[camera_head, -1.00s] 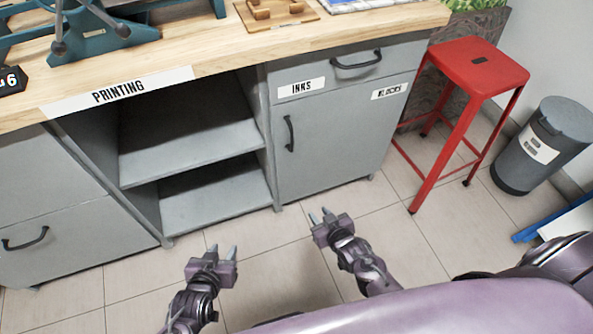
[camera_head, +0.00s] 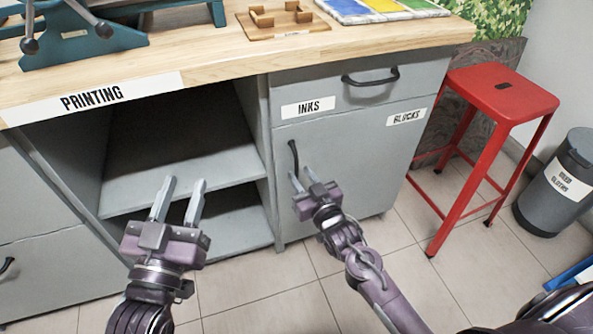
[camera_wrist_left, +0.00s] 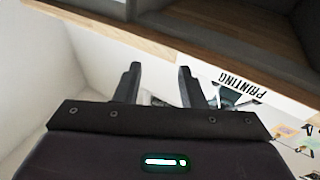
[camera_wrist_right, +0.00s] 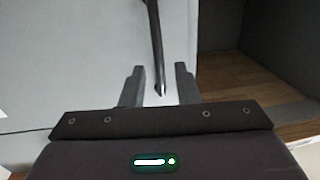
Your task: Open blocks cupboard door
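The blocks cupboard door (camera_head: 365,160) is a grey panel with a "BLOCKS" label (camera_head: 406,117) at its upper right, and it is shut. Its dark vertical handle (camera_head: 293,158) is near the left edge. My right gripper (camera_head: 300,181) is open in front of the handle's lower end. In the right wrist view the handle (camera_wrist_right: 155,50) comes down between the open fingertips (camera_wrist_right: 158,72), which are not closed on it. My left gripper (camera_head: 179,187) is open and empty in front of the open shelves. Its spread fingers also show in the left wrist view (camera_wrist_left: 160,70).
An "INKS" drawer (camera_head: 345,83) with its own handle is above the door. Open shelves (camera_head: 185,150) are to the left. A red stool (camera_head: 500,95) stands to the right, beside a grey bin (camera_head: 555,185). Tiled floor (camera_head: 270,305) is free in front.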

